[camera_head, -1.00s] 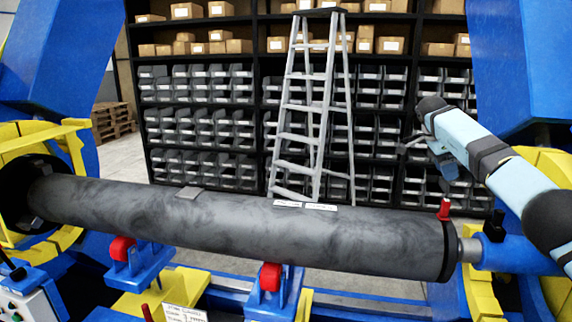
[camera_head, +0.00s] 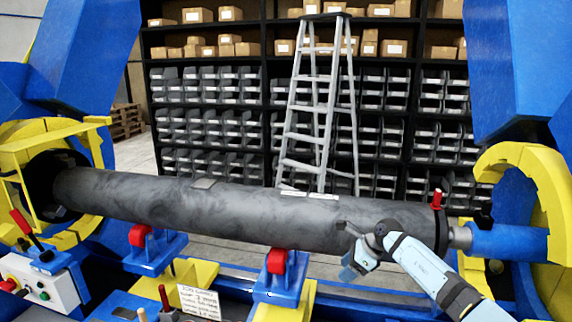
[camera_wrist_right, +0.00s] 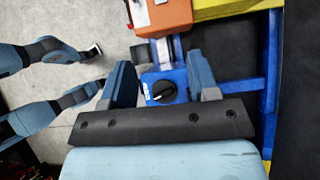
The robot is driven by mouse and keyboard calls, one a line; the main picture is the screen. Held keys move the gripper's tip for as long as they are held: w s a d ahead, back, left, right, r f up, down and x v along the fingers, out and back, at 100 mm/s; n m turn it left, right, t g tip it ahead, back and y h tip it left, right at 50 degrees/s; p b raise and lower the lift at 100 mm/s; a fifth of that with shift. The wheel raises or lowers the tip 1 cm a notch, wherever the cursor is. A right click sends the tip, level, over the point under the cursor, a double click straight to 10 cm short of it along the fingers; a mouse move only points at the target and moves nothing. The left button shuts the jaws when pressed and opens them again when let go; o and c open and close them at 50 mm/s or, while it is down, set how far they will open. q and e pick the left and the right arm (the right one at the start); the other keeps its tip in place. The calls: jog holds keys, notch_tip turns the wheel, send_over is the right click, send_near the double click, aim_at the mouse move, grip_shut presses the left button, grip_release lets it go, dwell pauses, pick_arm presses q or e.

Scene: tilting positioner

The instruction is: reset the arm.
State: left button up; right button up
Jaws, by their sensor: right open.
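My right arm, light blue with dark joints, reaches in from the lower right in the head view. Its gripper (camera_head: 355,256) is in front of the right part of the long grey cylinder, overlapping its lower edge in the picture. In the right wrist view the right gripper (camera_wrist_right: 161,82) has its two blue-grey fingers apart, with nothing held. Behind the gap between them shows a blue block with a black knob (camera_wrist_right: 164,92); whether the fingers touch it I cannot tell. My left gripper does not show in the head view.
The grey cylinder (camera_head: 230,212) lies across the blue and yellow positioner over red rollers (camera_head: 277,261). A control box (camera_head: 45,287) stands at lower left. A paper sign (camera_head: 199,302) is at front. Behind stand a ladder (camera_head: 312,105) and shelves of bins (camera_head: 213,130).

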jog(key=s+a+f+m+t+y, duration=0.3)
jog(key=s+a+m+y, duration=0.2)
jog(key=s+a+m, duration=0.15)
jog(key=s+a+f+m+t+y, duration=0.35)
jog(key=s+a+m, duration=0.2)
jog(key=s, duration=0.25)
jog(key=s+d+f+m+t+h, duration=0.1)
jog(key=s+d+f+m+h, duration=0.3)
jog(key=s+m, duration=0.6)
jog(key=s+d+f+m+t+h, duration=0.1)
jog(key=s+d+f+m+h, duration=0.3)
jog(key=s+m, duration=0.7)
jog(key=s+d+f+m+t+h, duration=0.1)
jog(key=s+d+f+m+h, duration=0.3)
jog(key=s+m, duration=0.6)
jog(key=d+m, duration=0.2)
jog(key=m, duration=0.2)
jog(key=shift+s+d+m, duration=0.15)
jog(key=shift+s+m, duration=0.15)
jog(key=shift+s, duration=0.1)
